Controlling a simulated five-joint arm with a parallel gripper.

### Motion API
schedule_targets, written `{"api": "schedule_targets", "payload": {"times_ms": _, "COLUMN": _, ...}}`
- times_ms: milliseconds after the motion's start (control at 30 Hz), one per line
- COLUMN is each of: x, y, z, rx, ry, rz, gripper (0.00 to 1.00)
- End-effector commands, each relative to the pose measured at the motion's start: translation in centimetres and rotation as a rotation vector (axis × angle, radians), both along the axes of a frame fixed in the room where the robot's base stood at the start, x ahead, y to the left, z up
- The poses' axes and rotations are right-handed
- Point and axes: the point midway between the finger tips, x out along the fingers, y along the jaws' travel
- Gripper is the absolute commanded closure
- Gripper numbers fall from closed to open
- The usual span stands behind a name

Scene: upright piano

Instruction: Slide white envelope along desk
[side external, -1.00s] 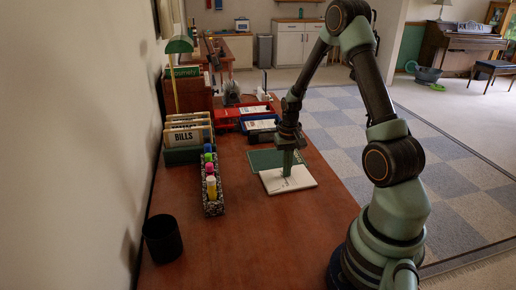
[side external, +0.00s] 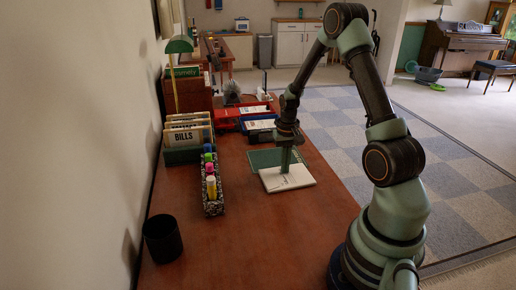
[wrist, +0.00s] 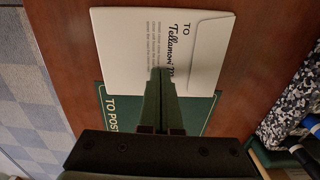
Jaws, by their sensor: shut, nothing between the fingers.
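The white envelope (side external: 292,180) lies flat on the brown desk (side external: 245,235), with printed text that shows in the wrist view (wrist: 120,50). It lies against or partly over a dark green mat (side external: 262,158), which reads "TO POS..." in the wrist view (wrist: 112,97). My gripper (side external: 286,170) points down at the envelope with its fingers shut and empty. I cannot tell how firmly the tips touch the paper.
A black cup (side external: 162,239) is at the near left. A bills file (side external: 187,138) and red and blue trays (side external: 228,117) stand farther back.

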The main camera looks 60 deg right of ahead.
Motion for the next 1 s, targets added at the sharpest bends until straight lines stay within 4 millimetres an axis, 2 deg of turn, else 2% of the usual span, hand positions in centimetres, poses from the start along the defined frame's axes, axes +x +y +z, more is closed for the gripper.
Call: {"api": "schedule_targets", "payload": {"times_ms": 1000, "x": 1.4, "y": -1.3, "z": -0.4, "rx": -0.001, "ry": -0.001, "rz": -0.001, "gripper": 1.0}}
